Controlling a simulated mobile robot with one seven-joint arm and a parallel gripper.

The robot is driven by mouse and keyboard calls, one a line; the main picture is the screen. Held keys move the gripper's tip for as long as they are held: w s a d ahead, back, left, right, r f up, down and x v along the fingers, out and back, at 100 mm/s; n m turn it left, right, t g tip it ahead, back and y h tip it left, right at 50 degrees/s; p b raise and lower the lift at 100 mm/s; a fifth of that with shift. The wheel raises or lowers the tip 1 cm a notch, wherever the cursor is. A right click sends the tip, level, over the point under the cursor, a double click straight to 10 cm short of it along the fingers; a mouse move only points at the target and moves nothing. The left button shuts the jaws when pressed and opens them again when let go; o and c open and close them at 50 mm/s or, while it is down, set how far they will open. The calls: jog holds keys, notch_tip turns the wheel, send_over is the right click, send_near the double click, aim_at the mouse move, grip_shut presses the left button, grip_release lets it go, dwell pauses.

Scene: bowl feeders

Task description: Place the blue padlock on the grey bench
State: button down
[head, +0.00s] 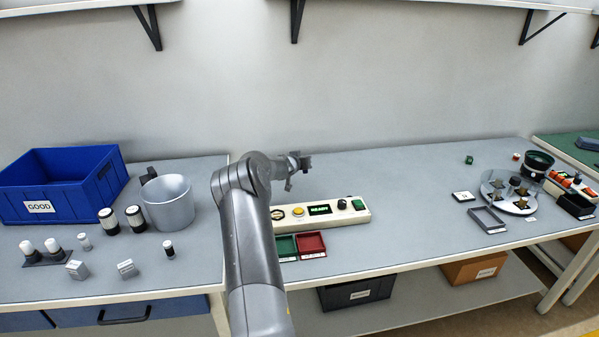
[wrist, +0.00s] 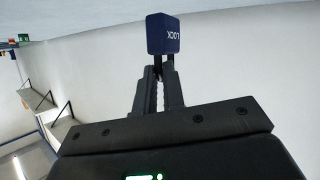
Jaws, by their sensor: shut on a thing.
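The blue padlock (wrist: 162,35), with white lettering on its body, is at the tips of my gripper (wrist: 158,72) in the wrist view. My gripper is shut on it, seemingly at the shackle end. In the head view my gripper (head: 303,163) is raised in front of the wall, above the rear of the grey bench (head: 400,175); I cannot make out the padlock there. The grey bench runs across the view, with a seam at the left section.
A long control panel (head: 335,214) with a green display stands near my arm, with green and red trays (head: 311,244) in front. A blue bin (head: 95,185) and a grey pot (head: 168,203) stand left. A round plate (head: 495,204) stands right. The bench right of the panel has free room.

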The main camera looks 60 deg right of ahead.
jog(key=shift+w+a+f, duration=0.1)
jog(key=shift+w+f, duration=0.25)
jog(key=shift+f, duration=0.5)
jog(key=shift+w+d+f, duration=0.1)
jog(key=shift+w+f, duration=0.25)
jog(key=shift+f, duration=0.5)
jog(key=shift+w+a+f, duration=0.1)
jog(key=shift+w+f, duration=0.25)
jog(key=shift+f, duration=0.5)
jog(key=shift+f, duration=0.15)
jog(key=c, duration=1.5)
grip_release()
